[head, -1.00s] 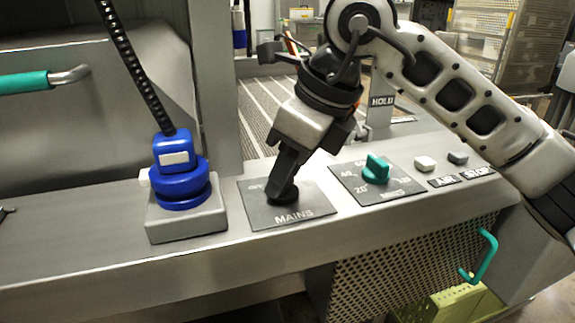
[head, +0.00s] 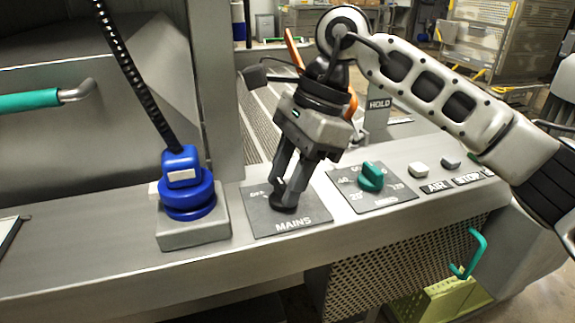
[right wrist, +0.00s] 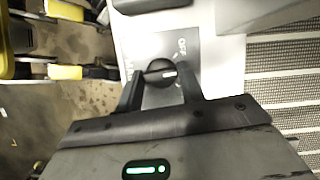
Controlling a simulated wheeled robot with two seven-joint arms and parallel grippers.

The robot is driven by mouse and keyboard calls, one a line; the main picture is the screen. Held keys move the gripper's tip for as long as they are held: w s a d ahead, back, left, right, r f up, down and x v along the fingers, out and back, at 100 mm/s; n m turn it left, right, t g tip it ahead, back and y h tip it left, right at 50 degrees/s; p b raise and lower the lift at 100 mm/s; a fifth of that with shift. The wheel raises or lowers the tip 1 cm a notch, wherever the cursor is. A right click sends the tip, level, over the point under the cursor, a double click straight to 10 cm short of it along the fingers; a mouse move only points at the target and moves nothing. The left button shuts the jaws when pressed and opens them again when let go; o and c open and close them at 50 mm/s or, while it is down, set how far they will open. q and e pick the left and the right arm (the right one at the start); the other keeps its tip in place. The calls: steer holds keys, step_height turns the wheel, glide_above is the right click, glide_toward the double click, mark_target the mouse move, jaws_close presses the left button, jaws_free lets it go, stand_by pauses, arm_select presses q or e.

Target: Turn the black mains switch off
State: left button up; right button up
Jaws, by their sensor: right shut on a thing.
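The black mains switch (head: 284,203) is a round knob on a dark plate (head: 260,222) marked MAINS. My right gripper (head: 284,190) comes down on the knob from above, with its fingers around it. In the right wrist view the switch (right wrist: 160,72) sits between the two fingertips (right wrist: 158,84), and a pale pointer line shows on its top. The word OFF is on the plate above the knob in that view. The gripper is shut on the switch. My left gripper is not in view.
A blue plug (head: 187,190) on a grey box stands left of the switch plate. A teal handle (head: 480,252) is below.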

steer(key=n, duration=0.1)
steer(key=n+g+p, duration=0.1)
steer(key=n, duration=0.1)
steer(key=shift+w+r+h, duration=0.1)
steer(key=shift+r+h, duration=0.1)
steer(key=shift+h, duration=0.1)
steer(key=shift+n, duration=0.4)
steer(key=shift+a+n+g+h+p, duration=0.1)
steer(key=shift+n+g+h+p, duration=0.3)
steer(key=shift+n, duration=0.4)
steer(key=shift+f+n, duration=0.1)
steer(key=shift+n, duration=0.5)
steer(key=shift+n+h+p, duration=0.3)
steer(key=shift+n+p, duration=0.05)
steer(key=shift+n, duration=0.05)
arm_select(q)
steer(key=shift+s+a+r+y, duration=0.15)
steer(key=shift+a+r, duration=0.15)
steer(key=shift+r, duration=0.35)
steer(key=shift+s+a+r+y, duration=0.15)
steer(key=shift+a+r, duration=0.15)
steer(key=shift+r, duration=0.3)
arm_select(e)
steer(key=shift+w+n, duration=0.1)
steer(key=shift+n, duration=0.2)
